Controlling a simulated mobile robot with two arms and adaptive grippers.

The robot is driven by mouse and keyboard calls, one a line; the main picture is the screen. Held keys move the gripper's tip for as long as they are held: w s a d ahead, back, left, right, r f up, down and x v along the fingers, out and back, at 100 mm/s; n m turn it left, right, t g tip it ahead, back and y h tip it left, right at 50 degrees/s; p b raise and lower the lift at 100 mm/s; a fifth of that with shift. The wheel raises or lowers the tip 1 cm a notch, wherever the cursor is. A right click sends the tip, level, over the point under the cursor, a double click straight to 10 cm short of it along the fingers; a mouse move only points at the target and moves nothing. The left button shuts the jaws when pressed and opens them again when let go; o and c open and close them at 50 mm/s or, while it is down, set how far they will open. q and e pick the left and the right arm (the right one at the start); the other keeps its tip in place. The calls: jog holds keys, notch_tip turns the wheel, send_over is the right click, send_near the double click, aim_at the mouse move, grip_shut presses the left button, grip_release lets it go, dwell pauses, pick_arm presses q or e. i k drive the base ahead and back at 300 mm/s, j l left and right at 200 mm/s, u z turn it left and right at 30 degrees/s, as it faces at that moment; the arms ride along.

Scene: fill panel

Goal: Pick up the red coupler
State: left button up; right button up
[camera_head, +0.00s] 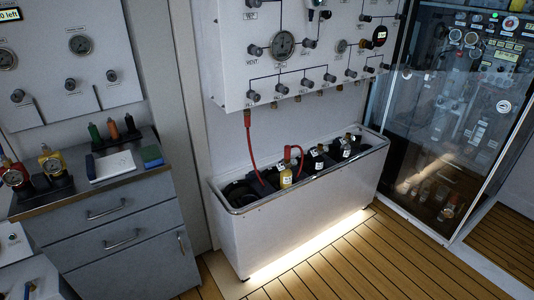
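Small upright coloured pieces stand in a dark holder on the grey cabinet at the left: a green one (95,133), an orange-red one (113,129) and another orange-red one (130,123). Further left on the cabinet, a red fitting with a gauge (14,175) and a yellow fitting with a gauge (50,161) stand on a black base. I cannot tell for certain which red piece is the red coupler. A red hose (252,145) hangs from the wall panel into the bottle trough. Neither of my grippers is in view.
A notepad (115,166) and a blue-green book (152,156) lie on the cabinet top. The white trough (300,217) holds several dark bottles and a yellow one (285,174). A glass-fronted cabinet (450,115) stands at right. The wooden floor (345,265) in front is clear.

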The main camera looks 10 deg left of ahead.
aim_at(288, 149)
jog(key=i+l+u, duration=0.25)
jog(key=u, duration=0.2)
jog(key=i+l+u, duration=0.25)
jog(key=l+u, duration=0.25)
jog(key=j, duration=0.1)
